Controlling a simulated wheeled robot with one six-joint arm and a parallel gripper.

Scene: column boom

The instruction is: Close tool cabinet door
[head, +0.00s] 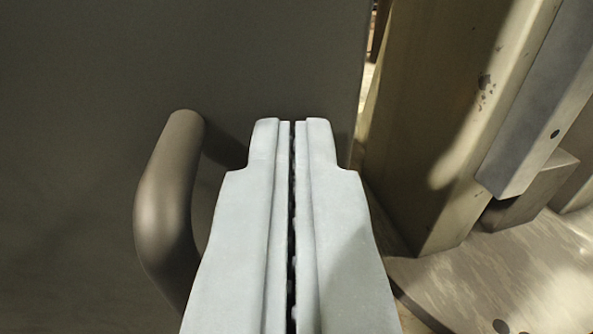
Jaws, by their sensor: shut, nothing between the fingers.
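The dark brown-grey panel of the tool cabinet door (80,120) fills the left and middle of the head view. A thick, curved door handle (167,205) stands out from it. My gripper (293,122) is shut and empty, its two pale fingers side by side. The fingertips are just right of the handle, in front of the door near its right edge. I cannot tell whether they touch the door. The lower end of the handle is hidden behind my left finger.
Right of the door edge is a narrow bright gap. Beyond it stands a worn beige upright post (425,130) with a grey metal bar (540,105) beside it. A light, scuffed surface with dark holes (500,285) lies at the lower right.

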